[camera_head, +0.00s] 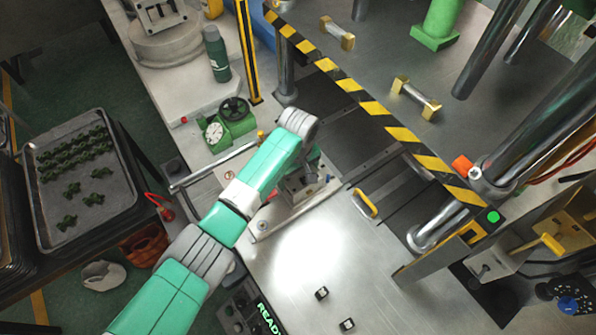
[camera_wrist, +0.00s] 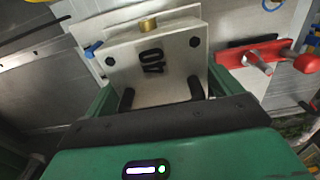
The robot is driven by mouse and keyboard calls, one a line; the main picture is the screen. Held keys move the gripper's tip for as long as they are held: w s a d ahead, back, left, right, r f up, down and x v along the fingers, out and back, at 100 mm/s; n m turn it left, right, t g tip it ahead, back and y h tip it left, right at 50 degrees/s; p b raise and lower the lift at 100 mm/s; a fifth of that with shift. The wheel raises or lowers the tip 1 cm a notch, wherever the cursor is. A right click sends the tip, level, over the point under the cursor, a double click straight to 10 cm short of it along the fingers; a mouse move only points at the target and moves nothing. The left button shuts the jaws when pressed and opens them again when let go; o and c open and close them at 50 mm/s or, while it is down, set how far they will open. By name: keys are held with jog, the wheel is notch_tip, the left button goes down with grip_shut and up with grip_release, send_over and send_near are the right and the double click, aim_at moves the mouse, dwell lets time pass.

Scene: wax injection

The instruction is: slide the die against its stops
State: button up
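In the head view a grey block (camera_head: 299,187) shows past my arm, partly hidden. My gripper (camera_wrist: 161,90) has its two dark fingers apart in front of the die's marked face. The face is wider than the finger gap, so the fingers are not around it. Whether they touch it is unclear. A pale plate (camera_wrist: 92,28) stands behind the die. I cannot make out the stops clearly.
A red clamp (camera_wrist: 262,56) sits right of the die in the wrist view.

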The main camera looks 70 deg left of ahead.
jog(key=c, duration=1.1)
jog(key=shift+s+a+b, duration=0.15)
jog(key=shift+a+b, duration=0.15)
jog(key=shift+a, duration=0.3)
jog(key=shift+c, duration=0.2)
jog(key=shift+w+a+b, duration=0.15)
jog(key=shift+w+b, duration=0.4)
jog(key=shift+w, duration=0.1)
jog(key=o, duration=1.5)
jog(key=shift+o, duration=0.2)
jog(key=shift+r, duration=0.1)
notch_tip(320, 180, up, 8)
jog(key=shift+f+p, duration=0.2)
jog(key=shift+p, duration=0.55)
